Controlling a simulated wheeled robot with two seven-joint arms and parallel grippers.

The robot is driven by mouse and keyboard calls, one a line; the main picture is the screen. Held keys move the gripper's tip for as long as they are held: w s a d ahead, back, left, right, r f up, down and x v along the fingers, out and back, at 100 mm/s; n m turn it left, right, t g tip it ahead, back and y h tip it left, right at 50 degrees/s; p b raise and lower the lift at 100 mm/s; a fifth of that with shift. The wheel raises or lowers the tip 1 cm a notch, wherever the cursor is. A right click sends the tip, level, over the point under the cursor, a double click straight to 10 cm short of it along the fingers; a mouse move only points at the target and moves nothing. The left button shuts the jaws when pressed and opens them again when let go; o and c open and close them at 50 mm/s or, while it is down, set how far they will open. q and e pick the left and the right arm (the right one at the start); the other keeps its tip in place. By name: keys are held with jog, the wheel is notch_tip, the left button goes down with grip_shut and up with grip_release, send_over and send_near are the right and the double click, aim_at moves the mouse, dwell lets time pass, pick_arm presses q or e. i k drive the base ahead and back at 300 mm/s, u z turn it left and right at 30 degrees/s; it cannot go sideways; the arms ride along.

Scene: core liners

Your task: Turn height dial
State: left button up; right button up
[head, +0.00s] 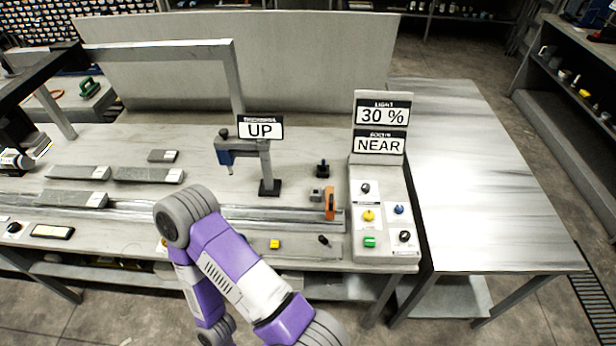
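No dial carries a readable height label. The right control panel (384,215) has a black knob (365,188) at its upper left and another black knob (404,236) at its lower right. A third dark knob (13,228) sits at the bench's front left edge. A small black knob (323,239) lies at the bench front, left of the panel. The sign by the blue-grey stand (260,165) reads UP. A purple and white arm of mine rises from the bottom, bends over the bench front, and drops again. Neither gripper shows, so I cannot tell what they hold.
The display (381,125) above the panel reads 30 % and NEAR. Blue, yellow and green buttons are on the panel. Grey core trays (78,172) lie at left, behind a metal rail (290,214) with an orange piece (330,203). The right table (480,170) is clear.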

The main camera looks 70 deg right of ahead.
aim_at(366, 187)
jog(key=u, duration=0.15)
jog(key=k, duration=1.2)
jog(key=z, duration=1.2)
